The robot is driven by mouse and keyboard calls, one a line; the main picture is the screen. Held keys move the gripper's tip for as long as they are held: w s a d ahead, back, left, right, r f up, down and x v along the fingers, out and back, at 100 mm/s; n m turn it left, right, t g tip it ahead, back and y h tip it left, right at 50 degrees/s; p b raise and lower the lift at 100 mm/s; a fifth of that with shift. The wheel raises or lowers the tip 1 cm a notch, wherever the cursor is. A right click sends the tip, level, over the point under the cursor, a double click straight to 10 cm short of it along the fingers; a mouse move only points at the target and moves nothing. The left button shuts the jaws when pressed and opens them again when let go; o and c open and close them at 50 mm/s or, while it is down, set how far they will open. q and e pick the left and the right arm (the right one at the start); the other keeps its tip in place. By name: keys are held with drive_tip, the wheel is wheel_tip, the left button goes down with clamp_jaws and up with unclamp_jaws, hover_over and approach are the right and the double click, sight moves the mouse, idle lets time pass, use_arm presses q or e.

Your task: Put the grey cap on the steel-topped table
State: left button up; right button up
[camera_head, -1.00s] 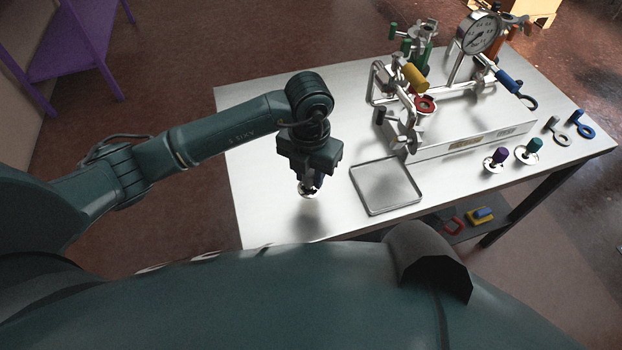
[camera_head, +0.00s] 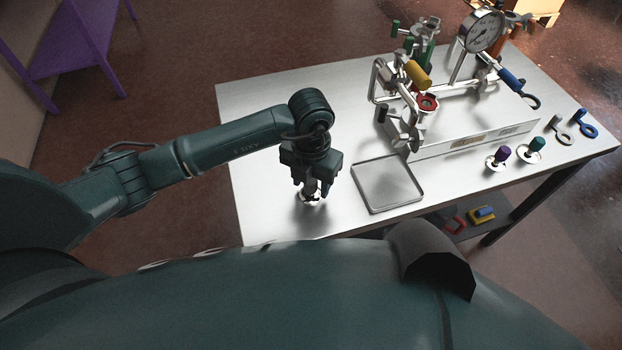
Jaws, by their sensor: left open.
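A small cap with a pale round flange and a grey knob (camera_head: 311,197), apparently the grey cap, is on the steel-topped table (camera_head: 265,150) near its left front part. My left gripper (camera_head: 313,190) points down right over it, with its jaws open around or just above the knob. The fingers hide much of the cap, and I cannot tell whether they touch it. My right gripper is not in view.
An empty shallow metal tray (camera_head: 388,185) lies just right of the gripper. Behind it stands a rig with a pressure gauge (camera_head: 484,31) and a red ring (camera_head: 427,102). The table's left part is clear.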

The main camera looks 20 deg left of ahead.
use_arm(q)
drive_tip(key=shift+r, duration=0.2)
wheel_tip(320, 180, up, 12)
idle(0.4)
